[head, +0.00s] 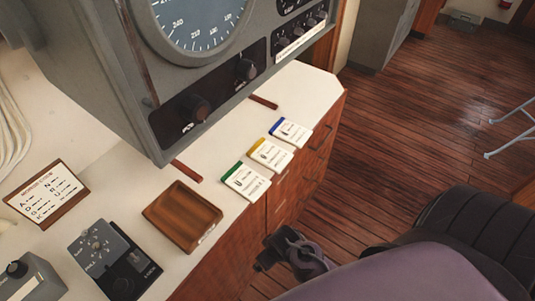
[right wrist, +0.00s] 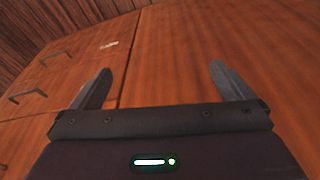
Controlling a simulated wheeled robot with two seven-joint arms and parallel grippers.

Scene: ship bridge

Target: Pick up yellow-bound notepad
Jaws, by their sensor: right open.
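The yellow-bound notepad (head: 270,153) lies flat on the white counter (head: 289,94), the middle one of three in a row. A green-bound notepad (head: 245,181) is nearer on its left, and a blue-bound notepad (head: 291,132) is farther on its right. My right gripper (head: 269,256) is below the counter edge, in front of the wooden cabinet and apart from the notepads. In the right wrist view its two fingers (right wrist: 158,88) are spread with nothing between them, facing the cabinet front. My left gripper is not in view.
A brown wooden tray (head: 183,216) sits left of the notepads. A grey instrument console (head: 195,75) overhangs the counter behind them. A control box with a dial (head: 112,260) and a code card (head: 46,193) are at the left.

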